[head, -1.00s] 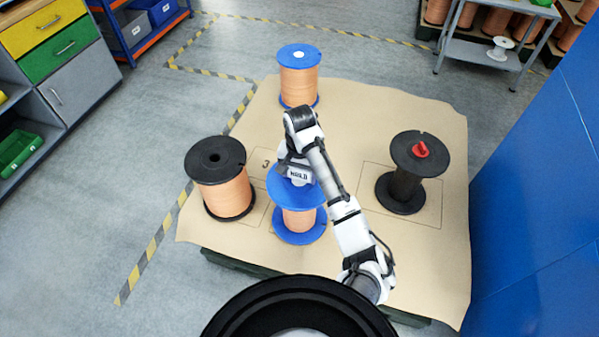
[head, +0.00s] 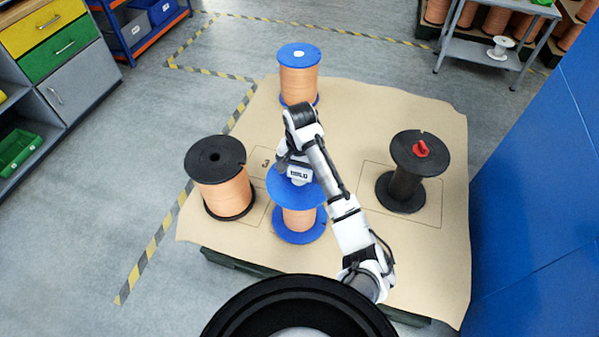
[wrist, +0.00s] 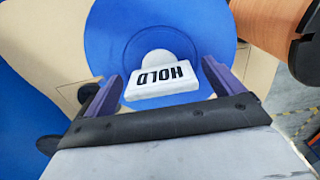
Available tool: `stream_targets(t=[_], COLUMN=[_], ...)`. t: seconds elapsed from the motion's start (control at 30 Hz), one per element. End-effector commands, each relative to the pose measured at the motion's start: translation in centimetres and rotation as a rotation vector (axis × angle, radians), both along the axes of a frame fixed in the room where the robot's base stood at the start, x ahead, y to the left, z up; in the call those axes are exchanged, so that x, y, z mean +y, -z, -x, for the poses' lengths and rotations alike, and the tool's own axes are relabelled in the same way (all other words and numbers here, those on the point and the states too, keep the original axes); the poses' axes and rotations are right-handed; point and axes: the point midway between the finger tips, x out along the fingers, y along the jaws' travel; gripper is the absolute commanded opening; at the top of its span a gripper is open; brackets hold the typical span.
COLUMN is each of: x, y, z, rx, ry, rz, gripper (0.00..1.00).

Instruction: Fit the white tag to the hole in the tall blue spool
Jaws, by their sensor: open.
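The white tag (wrist: 162,80), lettered HOLD, stands at the middle of a blue spool flange (wrist: 105,35) in the wrist view. A round white part shows behind it over the spool's centre; the hole itself is hidden. My gripper (wrist: 161,72) is open, one finger on each side of the tag, with a visible gap at the left finger. In the head view the tag (head: 299,173) is over the nearer blue spool (head: 312,193), under my wrist. A second blue spool (head: 298,82) stands at the back with a white round patch on top.
A black-flanged copper spool (head: 216,170) stands to the left. A black spool (head: 412,170) with a red piece (head: 420,149) on top stands to the right. The brown sheet (head: 375,105) is clear between the back spool and the black one. A blue wall (head: 540,200) is at the right.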

Motion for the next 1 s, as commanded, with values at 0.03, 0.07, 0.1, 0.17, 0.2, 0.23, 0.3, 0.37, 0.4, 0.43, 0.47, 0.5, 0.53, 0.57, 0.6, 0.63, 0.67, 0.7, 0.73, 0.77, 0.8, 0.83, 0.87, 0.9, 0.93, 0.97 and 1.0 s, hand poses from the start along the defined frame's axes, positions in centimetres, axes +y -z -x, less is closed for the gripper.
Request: stream_targets(t=[0.03, 0.07, 0.1, 0.17, 0.2, 0.23, 0.3, 0.37, 0.4, 0.43, 0.47, 0.5, 0.53, 0.57, 0.6, 0.63, 0.67, 0.7, 0.73, 0.77, 0.8, 0.83, 0.87, 0.9, 0.93, 0.97, 1.0], x=[0.1, 0.1, 0.1, -0.1, -0.2, -0.2, -0.2, -0.2, -0.1, -0.1, -0.1, -0.1, -0.1, -0.1, 0.0, 0.0, 0.0, 0.0, 0.0, 0.0, 0.0, 0.0, 0.0, 0.0, 0.0, 0.0, 0.0], y=[-0.7, -1.2, -2.0, -4.1, -5.2, -5.9, -7.4, -8.7, -9.4, -10.0, -10.5, -11.0, -11.3, -11.6, -12.1, -12.3, -12.5, -12.7, -12.8, -12.9, -13.0, -13.0, -13.0, -13.0, -13.0, -13.0, -13.0], z=[-0.1, -0.1, -0.1, -0.1, -0.1, -0.1, -0.1, -0.1, -0.1, -0.1, -0.1, -0.1, -0.1, -0.1, -0.1, 0.0, 0.0, 0.0, 0.0, 0.0, 0.0, 0.0, 0.0, 0.0, 0.0, 0.0, 0.0], rx=[-0.004, -0.004, -0.005, -0.005, -0.006, -0.005, -0.005, -0.004, -0.005, -0.006, -0.004, -0.004, -0.003, -0.003, -0.003, -0.003, -0.003, -0.002, -0.002, -0.001, -0.001, -0.001, -0.001, 0.0, 0.0, 0.0, 0.0], ry=[-0.002, -0.002, -0.002, -0.002, -0.001, -0.001, -0.002, -0.001, -0.002, -0.001, -0.001, -0.001, -0.001, -0.001, -0.001, -0.001, 0.0, 0.0, -0.001, -0.001, -0.001, -0.001, -0.001, -0.001, -0.001, -0.001, -0.001], rz=[0.0, 0.0, 0.0, 0.004, 0.005, 0.005, 0.006, 0.006, 0.005, 0.005, 0.003, 0.004, 0.003, 0.003, 0.003, 0.002, 0.002, 0.002, 0.002, 0.0, 0.0, 0.0, 0.0, 0.0, 0.0, 0.0, 0.0], gripper=[0.93, 0.93, 0.93, 0.93, 0.93, 0.93, 0.93, 0.93, 0.93, 0.93, 0.93, 0.93, 0.93, 0.93, 0.93, 0.93, 0.93, 0.93, 0.93, 0.93, 0.93, 0.93, 0.93, 0.93, 0.93, 0.93, 0.93])
